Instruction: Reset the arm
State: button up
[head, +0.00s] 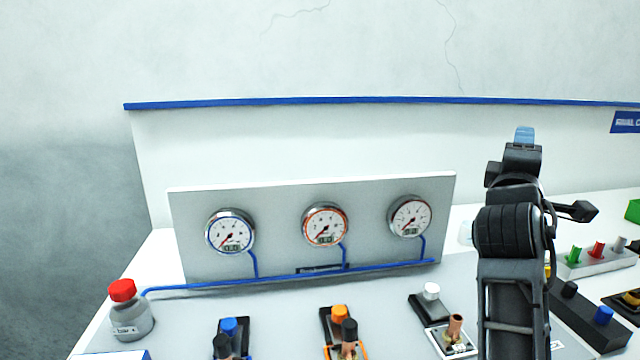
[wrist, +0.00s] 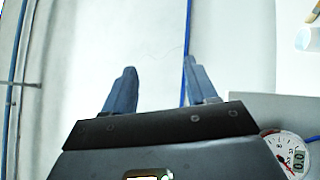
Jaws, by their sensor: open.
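My gripper (head: 524,135) is raised at the right of the head view, in front of the white back wall and above the bench. Only its blue tip shows there past the black wrist. In the wrist view my gripper (wrist: 160,90) has its two blue fingers spread apart, with nothing between them. Behind the fingers is the white wall with a blue strip. My arm stands upright and hides part of the bench's right side.
A grey panel (head: 285,211) with three dial gauges stands at the bench's back. A red-capped bottle (head: 131,315) is at left. Several small fittings line the front, including an orange-knobbed one (head: 339,313). A rack (head: 598,262) with coloured pegs is right of my arm.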

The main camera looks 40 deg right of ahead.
jog(key=w+a+f+n+t+y, duration=0.2)
jog(key=a+f+n+t+y, duration=0.4)
jog(key=a+f+t+y, duration=1)
jog(key=s+a+f+m+g+y, duration=0.25)
jog(key=s+a+f+m, duration=0.25)
jog(key=s+a, duration=0.65)
jog(key=s+a+f+m+g+y, duration=0.2)
jog(key=s+a+f+m+g, duration=0.3)
jog(key=s+a, duration=0.65)
notch_tip(320, 180, down, 11)
jog(key=w+a+t+b, duration=0.1)
jog(key=w+b, duration=0.1)
jog(key=b, duration=0.8)
jog(key=shift+a+r+n, duration=0.15)
jog(key=shift+a+n, duration=0.05)
jog(key=shift+n, duration=0.1)
